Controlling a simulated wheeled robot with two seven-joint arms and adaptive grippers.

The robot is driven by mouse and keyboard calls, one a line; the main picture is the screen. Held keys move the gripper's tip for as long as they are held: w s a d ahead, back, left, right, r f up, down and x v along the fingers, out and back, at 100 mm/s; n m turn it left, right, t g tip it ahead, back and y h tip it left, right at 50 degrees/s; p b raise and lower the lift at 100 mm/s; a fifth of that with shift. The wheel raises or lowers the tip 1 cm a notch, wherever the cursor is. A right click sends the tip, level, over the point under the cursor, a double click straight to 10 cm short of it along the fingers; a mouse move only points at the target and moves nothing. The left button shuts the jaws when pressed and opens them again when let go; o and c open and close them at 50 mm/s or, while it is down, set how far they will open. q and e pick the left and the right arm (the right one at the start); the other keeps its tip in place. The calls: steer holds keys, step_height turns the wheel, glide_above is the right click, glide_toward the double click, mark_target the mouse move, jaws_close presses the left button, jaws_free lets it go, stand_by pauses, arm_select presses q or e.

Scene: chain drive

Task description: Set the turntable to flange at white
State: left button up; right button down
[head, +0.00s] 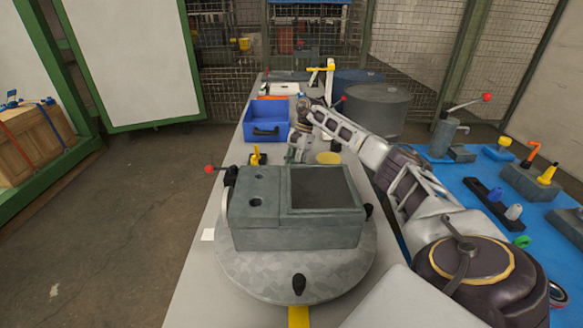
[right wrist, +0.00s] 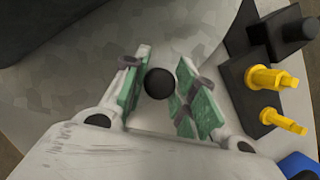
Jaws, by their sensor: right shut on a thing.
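The turntable (head: 300,292) is a round grey disc with black knobs on its rim; one black knob (head: 299,281) is at the near side. A grey housing (head: 290,236) sits on it, with a dark rectangular panel at the top right and round holes at the left. I cannot make out a flange. A white mark (head: 208,234) is on the table left of the disc, and a yellow mark (head: 298,316) is at the near side. My right gripper (head: 297,157), behind the housing, is shut on a black knob (right wrist: 159,83) at the far rim. My left gripper is not in view.
Yellow pegs (right wrist: 268,78) on a black block stand close to my right gripper. A blue bin (head: 264,122) is beyond. A blue table (head: 470,185) with fixtures is at the right.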

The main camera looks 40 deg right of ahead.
steer(key=c, duration=1.1)
jaws_free()
steer(key=shift+c, duration=0.2)
steer(key=shift+r, duration=0.1)
steer(key=v, duration=1.1)
steer(key=shift+d+r, duration=0.25)
steer(key=shift+r, duration=0.05)
steer(key=shift+a, duration=0.1)
